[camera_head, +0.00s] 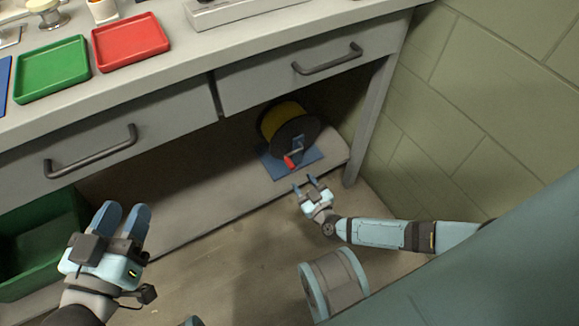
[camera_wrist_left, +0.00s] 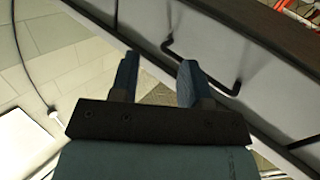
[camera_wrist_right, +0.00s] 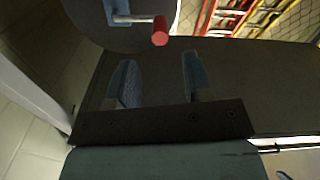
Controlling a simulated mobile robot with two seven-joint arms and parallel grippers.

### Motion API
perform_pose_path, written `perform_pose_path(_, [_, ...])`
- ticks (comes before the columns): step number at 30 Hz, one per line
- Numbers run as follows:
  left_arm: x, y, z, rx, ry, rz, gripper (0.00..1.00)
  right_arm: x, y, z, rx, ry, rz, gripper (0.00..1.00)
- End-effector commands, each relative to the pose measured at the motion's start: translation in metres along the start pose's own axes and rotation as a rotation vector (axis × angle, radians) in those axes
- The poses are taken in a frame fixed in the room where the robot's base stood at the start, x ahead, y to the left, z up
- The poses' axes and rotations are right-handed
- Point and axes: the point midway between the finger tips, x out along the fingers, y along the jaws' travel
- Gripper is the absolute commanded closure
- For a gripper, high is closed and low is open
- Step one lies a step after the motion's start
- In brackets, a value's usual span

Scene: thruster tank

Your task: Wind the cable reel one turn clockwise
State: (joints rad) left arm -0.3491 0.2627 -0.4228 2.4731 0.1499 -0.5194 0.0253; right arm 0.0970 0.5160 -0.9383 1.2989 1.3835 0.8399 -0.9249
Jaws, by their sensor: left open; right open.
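The cable reel (camera_head: 272,122) has a yellow drum and dark round flanges. It stands on a blue base (camera_head: 301,163) on the low shelf under the workbench. Its crank has a red handle (camera_head: 290,161) at the lower front of the flange. The red handle also shows at the top of the right wrist view (camera_wrist_right: 160,32). My right gripper (camera_head: 311,183) is open and empty, a little below and in front of the handle, apart from it. My left gripper (camera_head: 122,217) is open and empty, far left of the reel, in front of the bench; its fingers also show in the left wrist view (camera_wrist_left: 155,80).
The workbench has drawers with dark handles (camera_head: 92,153) above the shelf. A bench leg (camera_head: 372,125) stands right of the reel, before a green block wall (camera_head: 450,110). A green bin (camera_head: 38,240) sits at lower left. Green and red trays (camera_head: 130,42) lie on the benchtop.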

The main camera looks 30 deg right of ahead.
Motion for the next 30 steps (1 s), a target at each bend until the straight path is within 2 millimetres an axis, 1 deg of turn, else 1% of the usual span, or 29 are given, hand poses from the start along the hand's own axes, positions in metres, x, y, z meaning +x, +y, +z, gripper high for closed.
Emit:
perform_pose_path(1, [0.002,-0.003,0.004,0.028,0.017,0.000,0.57,0.014,0.000,0.004,0.000,0.004,0.001,0.53])
perform_pose_path(6, [0.005,-0.011,0.002,0.119,0.066,-0.005,0.57,0.049,-0.001,0.004,0.000,0.004,0.000,0.53])
perform_pose_path(9, [0.007,-0.014,0.000,0.166,0.091,-0.008,0.57,0.065,0.000,0.003,0.000,0.004,0.001,0.53])
perform_pose_path(12, [0.008,-0.017,-0.001,0.202,0.107,-0.010,0.57,0.077,0.000,0.003,-0.001,0.002,0.001,0.53])
perform_pose_path(18, [0.009,-0.018,-0.005,0.233,0.130,-0.014,0.57,0.088,0.000,0.001,0.000,0.001,0.000,0.53])
perform_pose_path(25, [0.009,-0.018,-0.009,0.240,0.141,-0.013,0.57,0.088,0.000,0.000,0.001,0.000,0.000,0.53])
perform_pose_path(26, [0.009,-0.018,-0.009,0.240,0.140,-0.013,0.57,0.088,0.000,0.000,0.000,0.000,0.000,0.56])
perform_pose_path(27, [0.009,-0.018,-0.009,0.240,0.139,-0.013,0.57,0.088,0.000,0.000,0.001,0.000,0.000,0.65])
perform_pose_path(29, [0.009,-0.018,-0.008,0.240,0.137,-0.012,0.57,0.088,0.000,0.000,0.001,0.001,0.000,0.79])
perform_pose_path(30, [0.009,-0.018,-0.008,0.240,0.136,-0.012,0.57,0.088,0.000,0.000,0.000,0.001,0.000,0.88])
